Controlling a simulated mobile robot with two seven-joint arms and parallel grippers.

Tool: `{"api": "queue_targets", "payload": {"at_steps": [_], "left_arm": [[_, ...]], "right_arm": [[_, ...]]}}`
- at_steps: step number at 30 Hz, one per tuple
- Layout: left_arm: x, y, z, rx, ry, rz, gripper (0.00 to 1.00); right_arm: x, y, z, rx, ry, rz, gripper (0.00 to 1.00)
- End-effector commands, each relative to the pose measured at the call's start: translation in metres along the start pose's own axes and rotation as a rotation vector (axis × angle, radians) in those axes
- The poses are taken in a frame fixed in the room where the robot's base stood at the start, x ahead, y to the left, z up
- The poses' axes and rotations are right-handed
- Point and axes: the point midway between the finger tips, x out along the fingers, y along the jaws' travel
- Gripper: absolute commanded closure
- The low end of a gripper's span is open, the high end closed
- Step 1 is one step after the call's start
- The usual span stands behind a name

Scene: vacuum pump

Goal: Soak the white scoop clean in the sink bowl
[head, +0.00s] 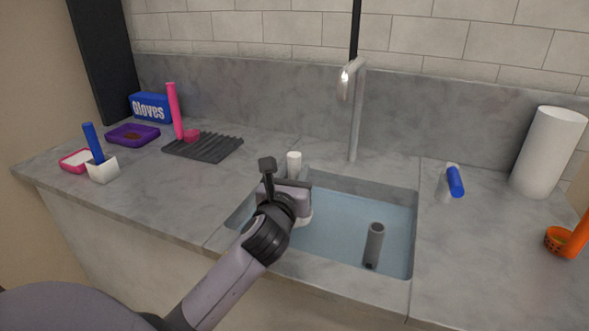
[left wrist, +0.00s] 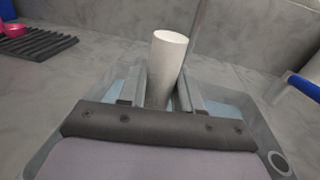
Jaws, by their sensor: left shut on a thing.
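The white scoop (head: 294,162) is upright in my left gripper (head: 288,181), its round white handle sticking up above the jaws. In the left wrist view the handle (left wrist: 169,58) stands between the two fingers of the gripper (left wrist: 162,90), which are shut on it. The gripper is over the left part of the sink bowl (head: 347,182). A white piece low beside the gripper, at the water, looks like the scoop's lower end; my arm hides most of it. The sink holds bluish water (head: 340,225). My right gripper is not in view.
A grey tube (head: 373,246) stands in the sink's right half. The tap (head: 355,110) rises behind. Left are a black rack (head: 210,150) with a pink scoop (head: 176,115), trays and a blue-handled scoop (head: 97,155). Right are a blue-handled item (head: 455,181), paper roll (head: 547,150) and orange scoop (head: 568,242).

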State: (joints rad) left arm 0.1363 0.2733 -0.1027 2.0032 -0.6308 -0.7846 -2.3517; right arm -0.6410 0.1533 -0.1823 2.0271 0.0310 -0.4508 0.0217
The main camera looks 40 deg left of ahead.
Motion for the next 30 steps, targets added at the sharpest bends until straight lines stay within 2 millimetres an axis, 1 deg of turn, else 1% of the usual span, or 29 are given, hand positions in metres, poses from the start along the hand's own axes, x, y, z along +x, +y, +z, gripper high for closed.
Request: {"api": "queue_targets", "payload": {"at_steps": [1,3,15,21,30], "left_arm": [[0.0,0.0,-0.008,0.001,0.001,-0.001,1.0],[0.0,0.0,-0.016,0.002,0.001,-0.002,1.0],[0.0,0.0,-0.052,0.0,0.0,-0.001,1.0],[0.0,0.0,-0.06,0.001,-0.001,-0.001,1.0],[0.0,0.0,-0.061,0.0,-0.001,-0.001,1.0]], "right_arm": [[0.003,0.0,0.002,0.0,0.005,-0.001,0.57],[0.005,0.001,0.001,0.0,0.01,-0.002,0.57],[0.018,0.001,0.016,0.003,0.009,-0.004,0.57],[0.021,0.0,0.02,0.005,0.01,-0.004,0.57],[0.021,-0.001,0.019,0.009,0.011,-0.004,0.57]]}}
